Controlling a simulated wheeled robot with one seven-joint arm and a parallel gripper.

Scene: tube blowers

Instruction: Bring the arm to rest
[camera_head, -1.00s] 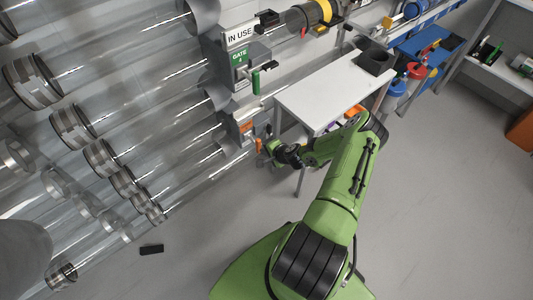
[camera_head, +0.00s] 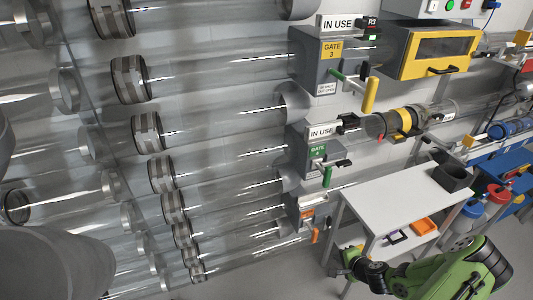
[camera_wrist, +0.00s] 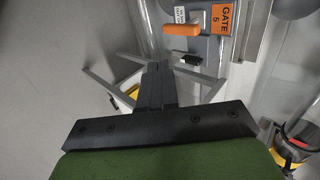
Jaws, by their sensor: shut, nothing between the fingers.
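My green arm (camera_head: 455,275) comes in from the lower right in the head view. It reaches left, and its dark wrist ends at my gripper (camera_head: 345,262) near the lower front of the white table. In the wrist view my gripper (camera_wrist: 157,82) shows two dark fingers closed together, with nothing between them. Beyond the fingertips is the grey Gate 5 box with its orange label (camera_wrist: 224,18) and orange handle (camera_wrist: 182,29). My gripper looks apart from the box.
The white table (camera_head: 395,200) bears a dark bin (camera_head: 453,177); an orange tray (camera_head: 423,226) sits below its top. Clear tubes (camera_head: 220,62) with metal collars fill the left. Gate 3 (camera_head: 318,60) and Gate 4 (camera_head: 312,155) boxes stand above. A yellow-framed cabinet (camera_head: 432,50) is at upper right.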

